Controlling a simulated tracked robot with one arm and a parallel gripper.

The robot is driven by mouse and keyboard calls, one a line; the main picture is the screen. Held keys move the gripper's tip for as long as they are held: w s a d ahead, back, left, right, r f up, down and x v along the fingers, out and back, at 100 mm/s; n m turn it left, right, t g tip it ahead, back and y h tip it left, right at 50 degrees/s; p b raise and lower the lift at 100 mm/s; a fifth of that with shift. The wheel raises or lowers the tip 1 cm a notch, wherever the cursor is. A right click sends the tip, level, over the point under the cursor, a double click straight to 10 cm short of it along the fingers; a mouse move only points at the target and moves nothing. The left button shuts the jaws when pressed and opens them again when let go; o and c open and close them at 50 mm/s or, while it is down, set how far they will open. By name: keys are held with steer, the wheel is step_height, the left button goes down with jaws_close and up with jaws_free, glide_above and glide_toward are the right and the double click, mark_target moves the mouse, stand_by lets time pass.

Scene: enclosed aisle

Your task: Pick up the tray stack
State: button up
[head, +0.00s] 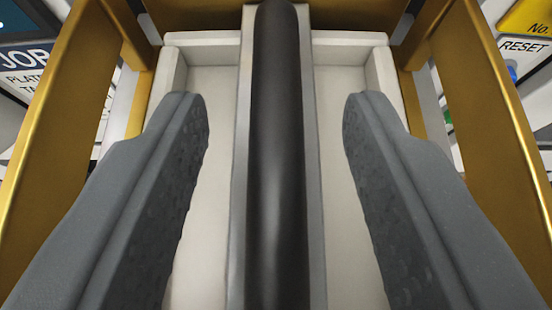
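A cream-white tray (343,40) with raised walls fills the middle of the head view, seen from above. I take it to be the top of the tray stack; any trays below are hidden. A black rounded bar (276,150), set in a pale grey channel, runs lengthwise over the tray's middle like a handle. My gripper (277,105) is open, with one dark grey finger on each side of the bar. Clear gaps show between both fingers and the bar, and nothing is held. The fingers overlap the tray's side walls in the picture; I cannot tell their height above it.
A gold frame encloses the tray, with a left rail (62,100), a right rail (490,100) and a crosspiece behind. Panels with lettering stand outside it: a "JOB" sign (27,58) at left and a "RESET" label (525,47) at right. Side room is narrow.

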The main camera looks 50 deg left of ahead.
steer(key=shift+w+a+f, duration=0.35)
steer(key=shift+w+a, duration=0.05)
steer(key=shift+a, duration=0.05)
jaws_close()
stand_by(1.1)
